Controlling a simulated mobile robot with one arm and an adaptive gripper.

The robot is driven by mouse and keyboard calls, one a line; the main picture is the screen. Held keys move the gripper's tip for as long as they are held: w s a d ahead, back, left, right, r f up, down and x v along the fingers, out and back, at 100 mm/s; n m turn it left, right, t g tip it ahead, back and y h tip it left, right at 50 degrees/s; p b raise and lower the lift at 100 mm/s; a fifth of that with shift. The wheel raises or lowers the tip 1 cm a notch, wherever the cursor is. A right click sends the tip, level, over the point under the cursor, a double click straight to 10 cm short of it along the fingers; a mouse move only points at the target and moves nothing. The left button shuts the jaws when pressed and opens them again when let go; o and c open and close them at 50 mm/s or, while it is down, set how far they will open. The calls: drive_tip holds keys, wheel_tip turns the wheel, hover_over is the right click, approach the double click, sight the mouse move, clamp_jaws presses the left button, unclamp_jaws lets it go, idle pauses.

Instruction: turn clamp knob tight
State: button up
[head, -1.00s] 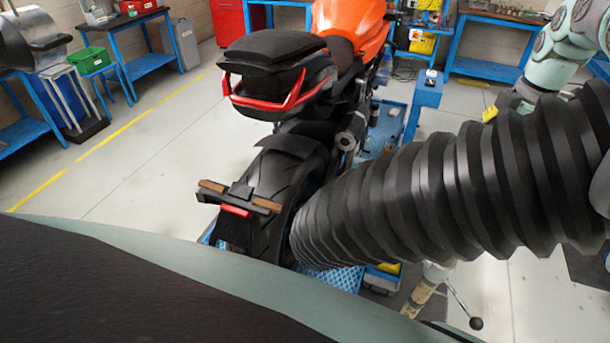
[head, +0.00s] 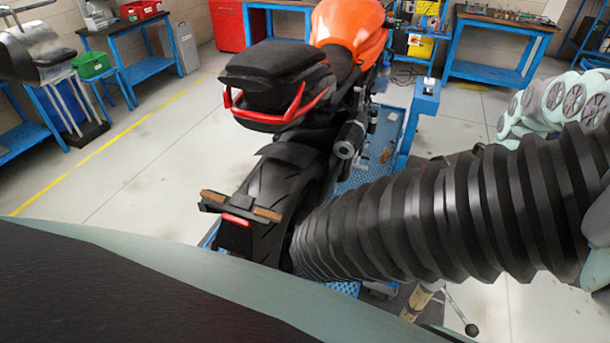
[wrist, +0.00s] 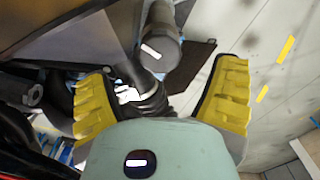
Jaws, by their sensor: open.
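My gripper (wrist: 164,78) shows in the wrist view with its two yellow-padded fingers spread wide and nothing held. A dark cylindrical part (wrist: 163,38), perhaps the motorcycle's exhaust, lies between and beyond the fingertips. I cannot make out the clamp knob for certain in either view. In the head view, a thin lever with a black ball end (head: 471,329) shows at the bottom right, but I cannot tell whether it belongs to the clamp. The gripper itself is not visible in the head view.
An orange and black motorcycle (head: 283,80) stands on a blue lift platform (head: 383,132). A blue post (head: 424,101) rises beside it. Blue workbenches (head: 497,42) line the back. Open floor (head: 130,178) lies to the left.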

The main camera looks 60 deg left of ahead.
sight(474, 213)
drive_tip(key=f, duration=0.4)
drive_tip(key=shift+a+f, duration=0.1)
drive_tip(key=shift+a, duration=0.15)
drive_tip(key=shift+d+f, duration=0.15)
drive_tip(key=shift+f, duration=0.4)
drive_tip(key=shift+o, duration=0.2)
drive_tip(key=c, duration=1.3)
drive_tip(key=shift+d, duration=0.1)
drive_tip(key=shift+f+b, duration=0.1)
drive_tip(key=shift+b, duration=0.25)
